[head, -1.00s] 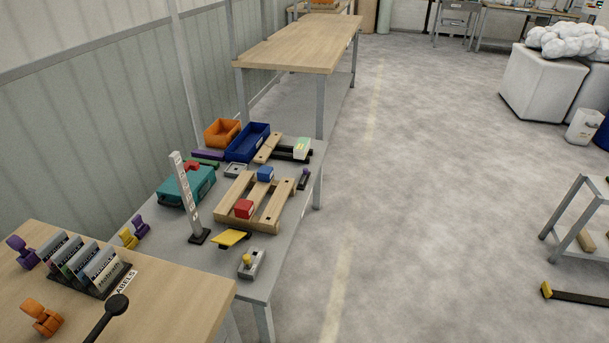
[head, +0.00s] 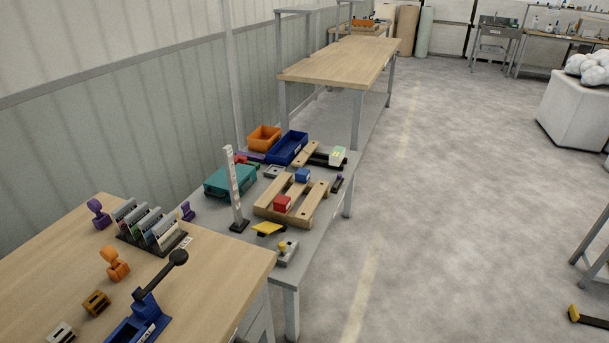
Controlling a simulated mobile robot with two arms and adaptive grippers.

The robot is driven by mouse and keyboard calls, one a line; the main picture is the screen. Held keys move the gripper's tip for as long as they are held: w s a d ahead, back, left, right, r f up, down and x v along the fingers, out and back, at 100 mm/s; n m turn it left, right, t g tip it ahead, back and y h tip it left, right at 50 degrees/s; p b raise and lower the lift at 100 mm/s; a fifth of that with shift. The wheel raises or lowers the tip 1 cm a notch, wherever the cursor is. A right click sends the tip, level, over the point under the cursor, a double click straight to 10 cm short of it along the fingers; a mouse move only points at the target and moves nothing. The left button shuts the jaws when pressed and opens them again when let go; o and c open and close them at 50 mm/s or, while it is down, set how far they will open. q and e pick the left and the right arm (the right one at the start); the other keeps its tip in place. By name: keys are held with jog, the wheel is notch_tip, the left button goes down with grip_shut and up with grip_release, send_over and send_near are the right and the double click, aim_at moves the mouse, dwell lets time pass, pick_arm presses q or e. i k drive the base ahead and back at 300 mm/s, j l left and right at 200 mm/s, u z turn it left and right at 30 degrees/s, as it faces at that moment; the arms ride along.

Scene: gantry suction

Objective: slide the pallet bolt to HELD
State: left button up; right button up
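A small wooden pallet (head: 266,210) lies on the grey bench, with a red block (head: 282,203) and a blue block (head: 302,175) on it. A small dark fitting (head: 337,184) stands at the pallet's right side, near the bench edge. I cannot tell which of these two is the pallet bolt. No HELD marking is readable at this size. Neither of my grippers is in view.
A teal case (head: 230,181), a tall white-marked post (head: 233,185), a yellow piece (head: 267,229) and a blue bin (head: 288,148) share the grey bench. A wooden workbench (head: 215,285) with a blue lever press (head: 143,310) stands nearer. The floor (head: 440,220) to the right is open.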

aim_at(339, 176)
jog(key=i+l+u, duration=0.3)
jog(key=u, duration=0.2)
jog(key=i+l+u, duration=0.2)
jog(key=l+u, duration=0.25)
jog(key=j, duration=0.1)
